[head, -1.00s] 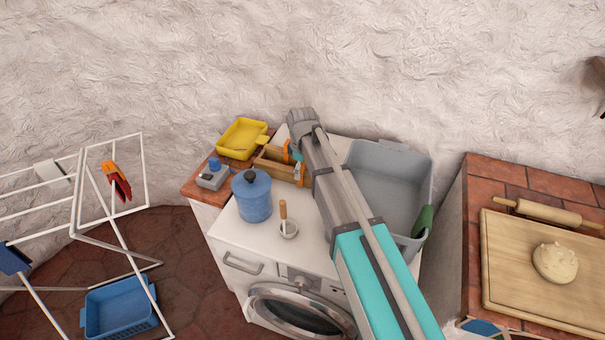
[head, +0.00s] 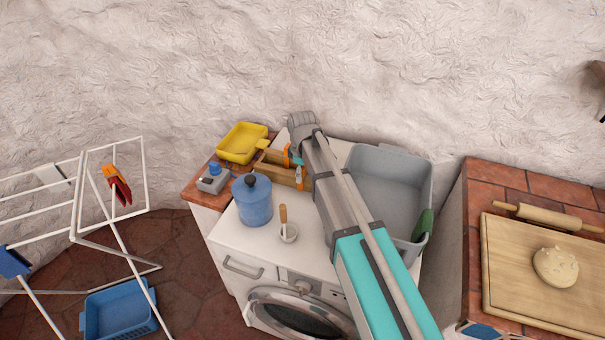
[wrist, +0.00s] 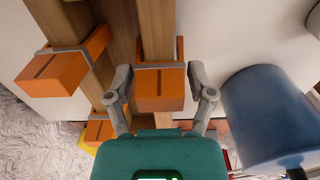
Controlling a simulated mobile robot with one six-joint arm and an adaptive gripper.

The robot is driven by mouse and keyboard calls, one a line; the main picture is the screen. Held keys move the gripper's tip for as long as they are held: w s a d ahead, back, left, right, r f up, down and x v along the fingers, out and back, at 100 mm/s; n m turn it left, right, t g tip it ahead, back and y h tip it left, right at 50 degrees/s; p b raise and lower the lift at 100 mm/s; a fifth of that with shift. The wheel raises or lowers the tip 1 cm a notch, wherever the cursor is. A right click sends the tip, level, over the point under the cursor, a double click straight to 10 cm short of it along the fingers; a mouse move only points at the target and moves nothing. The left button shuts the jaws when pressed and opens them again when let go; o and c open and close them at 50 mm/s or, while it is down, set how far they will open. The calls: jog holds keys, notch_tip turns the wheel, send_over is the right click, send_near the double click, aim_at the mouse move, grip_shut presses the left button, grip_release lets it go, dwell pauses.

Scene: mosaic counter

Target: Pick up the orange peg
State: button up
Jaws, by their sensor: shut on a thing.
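The orange peg (wrist: 160,92) is clipped on a wall of the wooden box (wrist: 156,30) in the wrist view. My gripper (wrist: 159,84) has one finger on each side of this peg and is shut on it. The peg still sits around the wooden wall. A second orange peg (wrist: 62,72) is clipped on another wall to the left, and part of a third (wrist: 98,131) shows below it. In the head view, orange pegs show on the wooden box (head: 270,164), and my arm covers part of that area.
A blue lidded pot (head: 253,203) stands close to the box; it is also at the right of the wrist view (wrist: 268,112).

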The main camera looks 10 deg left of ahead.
jog(key=shift+r+p, duration=4.8)
jog(key=shift+r, duration=0.15)
jog(key=shift+r, duration=0.1)
notch_tip(320, 180, up, 6)
jog(key=p, duration=0.6)
jog(key=shift+s, duration=0.15)
